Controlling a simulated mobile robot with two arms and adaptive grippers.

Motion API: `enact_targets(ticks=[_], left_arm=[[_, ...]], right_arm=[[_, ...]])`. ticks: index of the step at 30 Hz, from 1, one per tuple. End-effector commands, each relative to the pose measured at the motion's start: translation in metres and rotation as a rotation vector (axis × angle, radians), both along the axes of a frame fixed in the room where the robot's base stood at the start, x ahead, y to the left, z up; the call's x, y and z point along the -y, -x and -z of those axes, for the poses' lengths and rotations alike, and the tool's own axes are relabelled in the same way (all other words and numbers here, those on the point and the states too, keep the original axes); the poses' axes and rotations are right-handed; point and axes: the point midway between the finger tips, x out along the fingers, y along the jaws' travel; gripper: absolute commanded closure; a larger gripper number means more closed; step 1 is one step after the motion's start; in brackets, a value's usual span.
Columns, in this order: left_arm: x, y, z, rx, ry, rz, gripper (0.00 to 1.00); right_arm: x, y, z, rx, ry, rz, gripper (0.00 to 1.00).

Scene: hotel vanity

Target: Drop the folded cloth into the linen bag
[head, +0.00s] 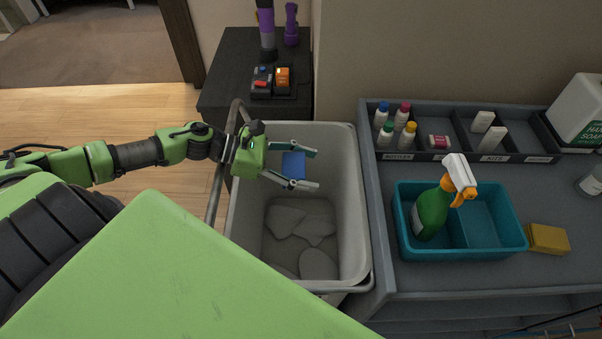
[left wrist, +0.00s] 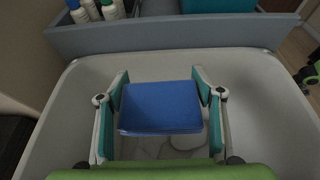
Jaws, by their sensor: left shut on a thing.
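A blue folded cloth (head: 293,165) is between the fingers of my left gripper (head: 303,168), which is shut on it. In the left wrist view the cloth (left wrist: 160,107) shows flat between both finger pads of the gripper (left wrist: 162,100). The linen bag (head: 352,210) is a pale, open-topped bin in the middle of the head view, and its rim also shows in the left wrist view (left wrist: 262,65). The cloth and gripper are over the bag's opening, toward its far half. Pale crumpled linen (head: 300,228) lies at the bottom. My right gripper is not in view.
To the right is a grey cart top (head: 440,279) with a teal caddy (head: 492,250) holding a green spray bottle (head: 432,212), and a yellow sponge (head: 547,238). Small bottles (head: 382,115) stand in a divided tray behind. A dark cabinet (head: 222,85) stands behind the bag.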

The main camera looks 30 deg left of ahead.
Motion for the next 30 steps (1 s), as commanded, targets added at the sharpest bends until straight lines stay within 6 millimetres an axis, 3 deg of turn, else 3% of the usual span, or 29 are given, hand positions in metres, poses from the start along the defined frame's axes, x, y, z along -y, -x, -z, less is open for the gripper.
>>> enact_targets(ticks=[7, 8, 10, 22, 30], left_arm=[[0.0, 0.0, 0.001, 0.001, 0.0, 0.0, 0.57], [0.0, 0.0, 0.001, 0.001, 0.0, 0.0, 0.37], [0.0, 0.0, 0.001, 0.001, 0.0, 0.0, 0.2], [0.0, 0.0, -0.003, 0.002, -0.001, 0.001, 0.2], [0.0, 0.001, -0.047, 0.002, -0.005, 0.004, 0.2]], right_arm=[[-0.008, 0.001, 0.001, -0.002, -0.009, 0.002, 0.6], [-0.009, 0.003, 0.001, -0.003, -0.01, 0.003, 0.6], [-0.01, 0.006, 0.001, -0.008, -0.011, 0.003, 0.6], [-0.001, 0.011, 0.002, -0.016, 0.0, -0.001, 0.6], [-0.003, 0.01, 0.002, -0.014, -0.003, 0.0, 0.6]])
